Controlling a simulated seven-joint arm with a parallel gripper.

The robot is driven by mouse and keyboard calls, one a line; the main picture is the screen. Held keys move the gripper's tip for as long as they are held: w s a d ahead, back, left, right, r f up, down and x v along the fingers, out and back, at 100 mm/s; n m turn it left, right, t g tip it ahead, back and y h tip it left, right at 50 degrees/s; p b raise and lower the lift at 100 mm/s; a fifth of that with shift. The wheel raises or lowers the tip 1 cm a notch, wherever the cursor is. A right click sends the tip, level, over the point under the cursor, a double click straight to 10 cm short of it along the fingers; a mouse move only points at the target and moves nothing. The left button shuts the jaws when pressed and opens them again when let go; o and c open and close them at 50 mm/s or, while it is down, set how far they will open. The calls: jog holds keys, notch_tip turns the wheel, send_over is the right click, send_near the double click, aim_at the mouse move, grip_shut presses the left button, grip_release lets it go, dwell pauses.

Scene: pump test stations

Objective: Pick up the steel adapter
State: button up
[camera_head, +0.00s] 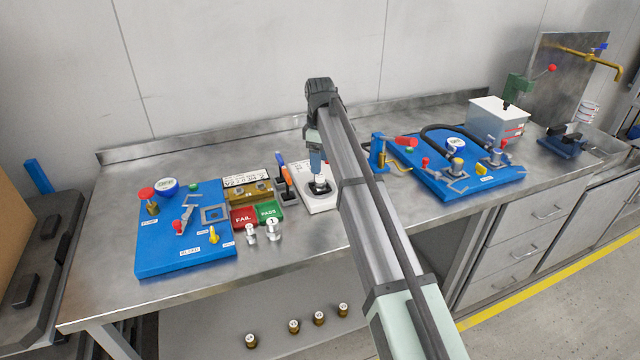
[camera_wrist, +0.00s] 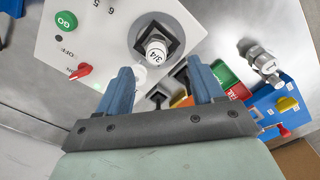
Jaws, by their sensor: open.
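A steel adapter (camera_wrist: 156,50) with a white top marked 3/4 stands in the dark square socket of a white unit (camera_wrist: 75,20). In the head view the adapter (camera_head: 320,184) shows just below my gripper (camera_head: 318,166). In the wrist view my gripper (camera_wrist: 162,82) is open and empty, its two blue fingers apart, with the adapter beyond the fingertips. Two more silver fittings stand on the bench: one marked 1 (camera_head: 273,230) and a smaller one (camera_head: 250,235). I cannot tell from the pictures which fitting the task names.
A FAIL and PASS tray (camera_head: 256,216) and a blue pump board (camera_head: 180,258) lie left of the white unit. Another blue board (camera_head: 455,190) with a black hose is on the right. Several brass fittings (camera_head: 294,326) stand on the lower shelf. Upright tools (camera_head: 284,172) stand close left of the unit.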

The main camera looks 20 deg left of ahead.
aim_at(321, 175)
jog(key=shift+w+f, duration=0.15)
jog(key=shift+f, duration=1.65)
jog(key=shift+w+f, duration=0.15)
jog(key=shift+f, duration=1.65)
jog(key=shift+c, duration=0.3)
grip_shut()
jog(key=shift+r, duration=0.15)
